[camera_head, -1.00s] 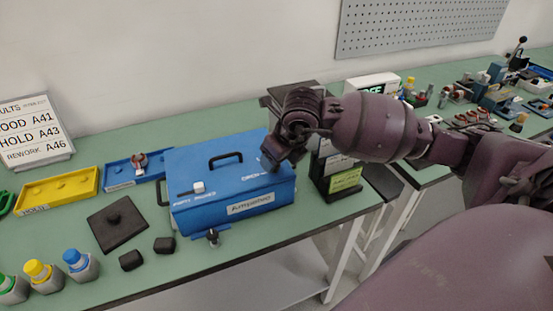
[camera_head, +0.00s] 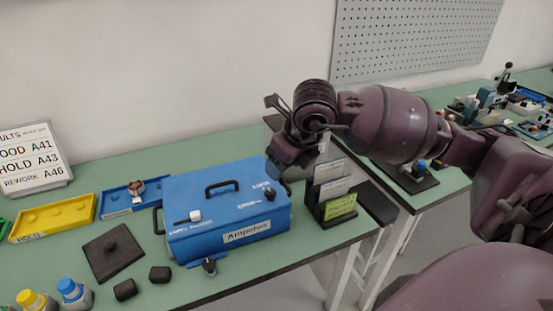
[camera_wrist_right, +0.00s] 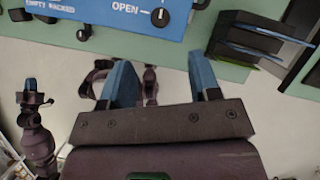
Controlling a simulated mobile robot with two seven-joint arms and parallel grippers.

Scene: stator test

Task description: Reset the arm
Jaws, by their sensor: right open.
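My right gripper (camera_head: 275,168) is in the head view, above the far right corner of the blue test box (camera_head: 225,225). In the right wrist view its two blue fingers (camera_wrist_right: 163,82) stand apart with nothing between them. The box has a black handle (camera_head: 221,186), a white-capped lever (camera_head: 195,215) and a dark knob (camera_head: 270,194) on top. In the right wrist view the knob (camera_wrist_right: 160,17) is beside the word OPEN, ahead of the fingers and apart from them. An arm-like purple part with a blue tip (camera_wrist_right: 31,86), probably my left gripper, is at the left there; its jaws are unclear.
A black card rack (camera_head: 332,195) stands right of the box, close to my right gripper. Yellow (camera_head: 52,218) and blue (camera_head: 120,204) trays, a black plate (camera_head: 113,250) and capped bottles (camera_head: 72,291) are to the left. A second bench with equipment is behind my arm.

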